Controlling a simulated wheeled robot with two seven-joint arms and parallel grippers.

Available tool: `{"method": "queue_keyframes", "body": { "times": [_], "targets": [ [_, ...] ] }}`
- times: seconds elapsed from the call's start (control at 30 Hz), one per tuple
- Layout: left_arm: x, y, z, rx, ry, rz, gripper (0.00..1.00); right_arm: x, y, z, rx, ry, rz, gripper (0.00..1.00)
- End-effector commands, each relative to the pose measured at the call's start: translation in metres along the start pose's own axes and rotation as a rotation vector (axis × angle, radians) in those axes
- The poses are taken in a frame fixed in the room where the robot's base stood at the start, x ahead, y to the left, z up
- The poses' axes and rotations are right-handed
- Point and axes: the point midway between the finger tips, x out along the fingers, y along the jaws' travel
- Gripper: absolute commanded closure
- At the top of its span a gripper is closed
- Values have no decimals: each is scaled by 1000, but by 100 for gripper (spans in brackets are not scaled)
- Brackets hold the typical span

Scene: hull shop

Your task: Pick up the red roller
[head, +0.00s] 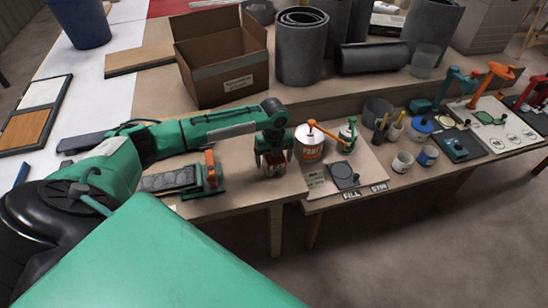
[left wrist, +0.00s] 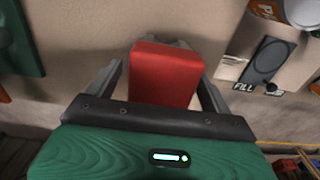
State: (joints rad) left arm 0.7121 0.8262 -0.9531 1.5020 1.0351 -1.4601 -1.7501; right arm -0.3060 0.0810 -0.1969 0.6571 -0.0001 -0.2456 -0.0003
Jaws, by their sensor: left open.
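The red roller (left wrist: 165,73) shows in the left wrist view as a red, block-like shape with rounded edges, between the two fingers of my left gripper (left wrist: 160,88). Gaps show between it and the fingers on both sides. In the head view my left gripper (head: 271,171) points down over the front edge area of the table, left of the white and orange paint can. Only a little red shows there among the fingers; the rest is hidden. The gripper is open around the roller. My right gripper is not in view.
A paint can (head: 309,146) and a dark plate marked FILL (head: 345,176) stand close on the right. A green and orange tool (head: 211,172) lies to the left. An open cardboard box (head: 228,75) and grey rolls (head: 300,52) stand behind. The table's front edge is near.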

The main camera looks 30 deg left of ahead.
Motion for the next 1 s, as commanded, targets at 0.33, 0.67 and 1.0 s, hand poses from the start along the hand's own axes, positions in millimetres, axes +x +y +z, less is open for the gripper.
{"method": "queue_keyframes", "body": {
  "times": [0.33, 0.67, 1.0],
  "targets": [
    [0, 0, 0, 0, 0, 0, 71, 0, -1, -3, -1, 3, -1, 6],
    [-3, -1, 1, 0, -1, -2, 83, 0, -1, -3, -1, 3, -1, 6],
    [-38, -1, 2, 1, -3, -5, 83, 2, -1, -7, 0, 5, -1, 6]
  ]
}}
